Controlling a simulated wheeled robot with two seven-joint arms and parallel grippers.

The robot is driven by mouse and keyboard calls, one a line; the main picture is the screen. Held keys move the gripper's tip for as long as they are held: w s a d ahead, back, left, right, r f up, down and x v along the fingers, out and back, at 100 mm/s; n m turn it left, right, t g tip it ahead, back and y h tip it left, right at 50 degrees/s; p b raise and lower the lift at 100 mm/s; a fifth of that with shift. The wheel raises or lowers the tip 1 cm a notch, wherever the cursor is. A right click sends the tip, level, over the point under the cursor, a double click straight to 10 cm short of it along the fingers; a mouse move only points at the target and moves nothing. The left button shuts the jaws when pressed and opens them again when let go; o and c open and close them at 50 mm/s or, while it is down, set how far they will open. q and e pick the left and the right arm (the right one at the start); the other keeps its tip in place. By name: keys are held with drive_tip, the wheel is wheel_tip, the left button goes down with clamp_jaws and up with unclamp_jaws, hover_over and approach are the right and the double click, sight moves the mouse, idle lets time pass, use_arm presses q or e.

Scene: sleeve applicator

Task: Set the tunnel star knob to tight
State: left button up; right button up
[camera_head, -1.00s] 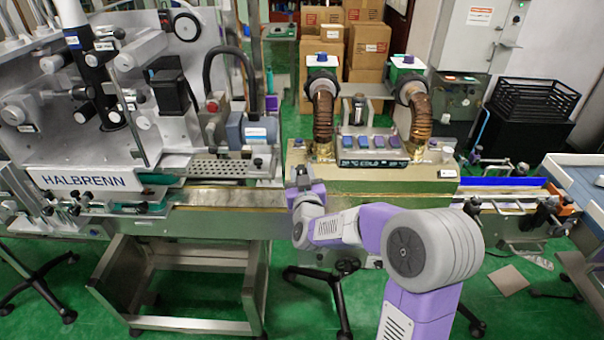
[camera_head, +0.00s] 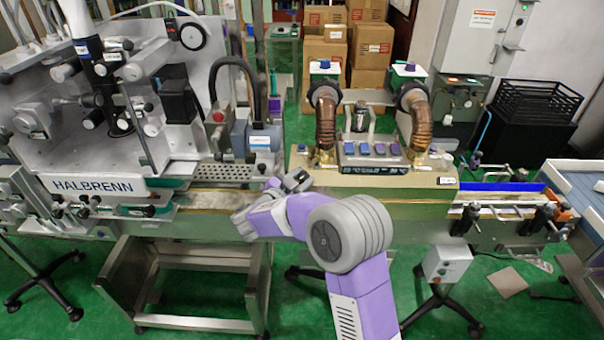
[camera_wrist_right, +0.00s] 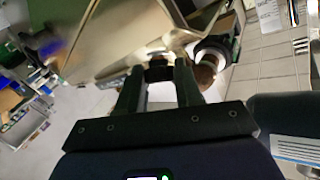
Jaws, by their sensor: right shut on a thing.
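The tunnel (camera_head: 400,185) is the long olive-tan box with two brown ribbed hoses on top. My right gripper (camera_head: 293,181) is at its left end, just above the conveyor. In the right wrist view my right gripper (camera_wrist_right: 158,82) has its two fingers on either side of a small dark knob (camera_wrist_right: 158,69), and it is shut on it. I take this to be the tunnel star knob; its lobes and any mark on it cannot be made out. In the head view the gripper hides the knob. My left gripper is not in view.
The labelled HALBRENN machine (camera_head: 100,186) stands to the left, with a perforated guard (camera_head: 222,172) close to my right gripper. The conveyor (camera_head: 210,200) runs below. A grey control box (camera_head: 447,262) stands in front of the tunnel.

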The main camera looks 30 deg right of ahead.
drive_tip(key=m+g+p, duration=0.3)
drive_tip(key=m, duration=0.1)
drive_tip(key=m+g+p, duration=0.2)
drive_tip(key=shift+w+r+g+y+p, duration=0.3)
drive_tip(key=shift+p, duration=0.05)
drive_tip(key=shift+f+m+g+y+p, duration=0.1)
drive_tip(key=shift+m+g+y+p, duration=0.5)
drive_tip(key=shift+m+g+p, duration=0.7)
drive_tip(key=shift+m, duration=0.3)
drive_tip(key=o, duration=1)
drive_tip(key=shift+o, duration=0.2)
drive_tip(key=shift+a, duration=0.1)
drive_tip(key=p+v, duration=0.1)
drive_tip(key=v, duration=0.6)
drive_tip(key=shift+a, duration=0.15)
